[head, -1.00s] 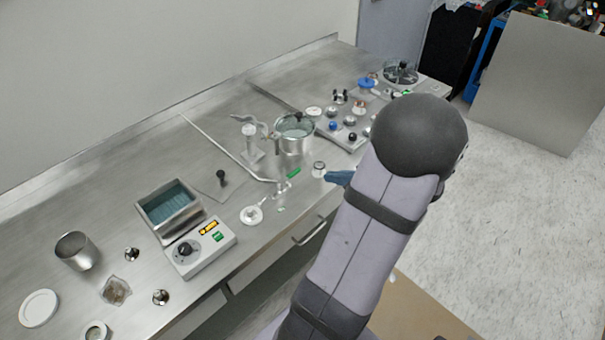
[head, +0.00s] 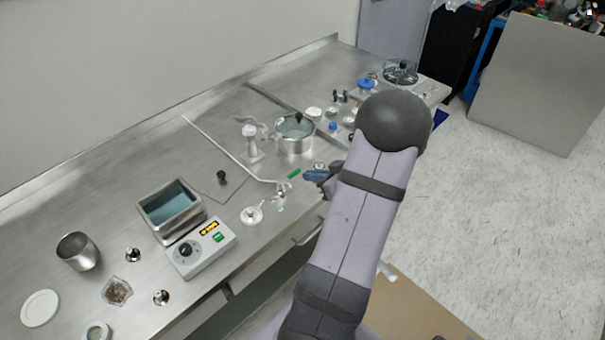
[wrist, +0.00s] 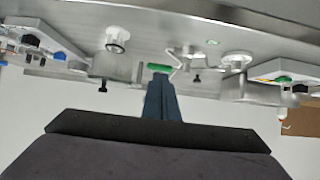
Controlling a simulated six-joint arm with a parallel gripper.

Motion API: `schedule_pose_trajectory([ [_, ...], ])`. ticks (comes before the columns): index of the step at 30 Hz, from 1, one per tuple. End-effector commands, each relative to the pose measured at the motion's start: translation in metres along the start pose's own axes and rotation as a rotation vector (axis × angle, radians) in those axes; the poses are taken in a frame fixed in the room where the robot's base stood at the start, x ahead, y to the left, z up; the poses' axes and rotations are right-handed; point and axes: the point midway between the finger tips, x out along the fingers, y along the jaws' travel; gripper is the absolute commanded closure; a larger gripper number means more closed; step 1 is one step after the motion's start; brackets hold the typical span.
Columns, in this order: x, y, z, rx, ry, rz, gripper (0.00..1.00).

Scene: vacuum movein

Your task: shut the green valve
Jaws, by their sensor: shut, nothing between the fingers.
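The green valve handle (head: 294,173) is a short green bar near the front edge of the steel bench, by the end of a thin metal pipe (head: 235,158). My gripper (head: 308,175) has blue fingers, pressed together and empty, just right of the green handle. In the wrist view the green handle (wrist: 159,68) lies right at the tips of my shut fingers (wrist: 160,80). I cannot tell whether they touch it. The valve body under the handle is not clear in either view.
A lidded metal pot (head: 294,135) stands behind the handle. A small glass and metal fitting (head: 281,193) and a white round part (head: 252,215) are in front, to its left. A water bath (head: 170,210) with a control box (head: 202,248) stands farther left.

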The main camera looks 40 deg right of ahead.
Motion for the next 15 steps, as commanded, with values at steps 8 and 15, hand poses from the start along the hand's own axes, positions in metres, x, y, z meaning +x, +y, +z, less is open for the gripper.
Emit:
schedule_pose_trajectory([
  [8, 0.037, -0.001, 0.0, 0.001, -0.001, -0.002, 1.0],
  [15, 0.048, 0.0, 0.0, 0.0, -0.001, 0.0, 1.0],
])
